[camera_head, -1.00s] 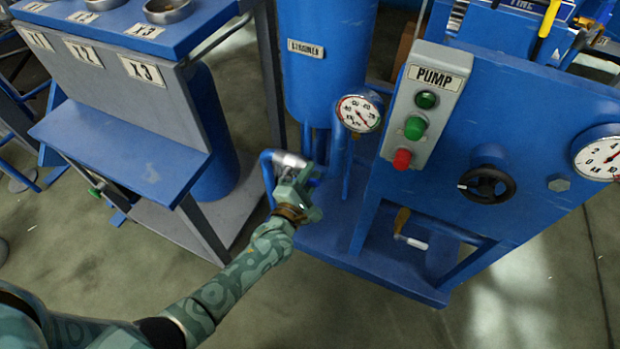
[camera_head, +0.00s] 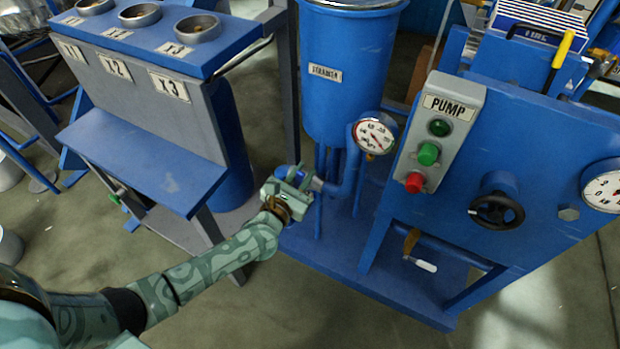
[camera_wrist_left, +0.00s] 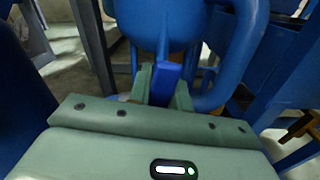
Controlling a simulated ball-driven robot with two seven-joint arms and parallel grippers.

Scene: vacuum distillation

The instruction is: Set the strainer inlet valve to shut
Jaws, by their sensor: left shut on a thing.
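The strainer (camera_head: 350,75) is a blue tank with a name plate, behind and above my left gripper. A blue pipe (camera_head: 350,175) comes down beside it to a grey metal valve body (camera_head: 316,184). My left gripper (camera_head: 285,180) is at this valve, shut on its blue handle. In the left wrist view the blue handle (camera_wrist_left: 165,84) stands between the two green fingers (camera_wrist_left: 160,88), below the strainer (camera_wrist_left: 165,25). The gripper hides much of the valve, so the handle's exact angle is hard to tell. My right gripper is not in view.
A pressure gauge (camera_head: 375,135) sits just right of the pipe. The blue pump panel (camera_head: 545,150) with a button box (camera_head: 440,130) and black handwheel (camera_head: 497,210) stands right. A blue shelf (camera_head: 145,165) with labelled cups stands left.

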